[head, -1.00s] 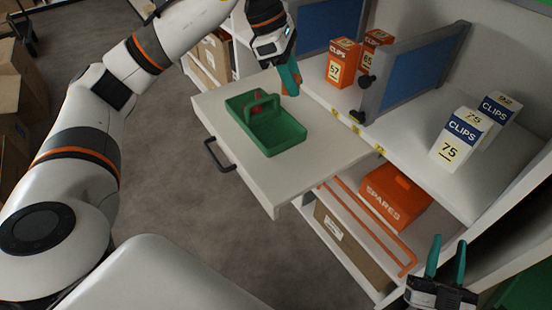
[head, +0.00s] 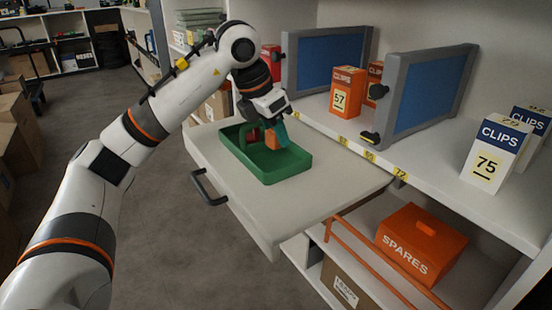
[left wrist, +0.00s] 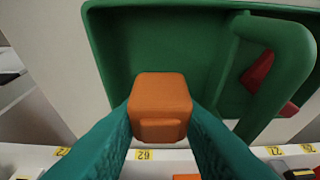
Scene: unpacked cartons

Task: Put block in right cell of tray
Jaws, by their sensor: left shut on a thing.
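The green tray (head: 274,178) with an upright handle lies on a white pull-out board. In the left wrist view the tray (left wrist: 115,40) fills the upper part, its handle (left wrist: 283,70) at the right. My left gripper (head: 280,136) is shut on the orange block (head: 271,142) over the tray's right cell, to the right of the handle. In the left wrist view the block (left wrist: 160,108) sits between both teal fingers. I cannot tell whether it touches the tray floor. A red piece (left wrist: 258,70) lies past the handle, in the other cell. My right gripper is out of view.
The white board (head: 300,205) has bare room in front of the tray. Behind it, a shelf holds orange clips boxes (head: 346,92), blue divider panels (head: 420,90) and white clips boxes (head: 495,148). An orange spares bin (head: 420,243) stands below at the right.

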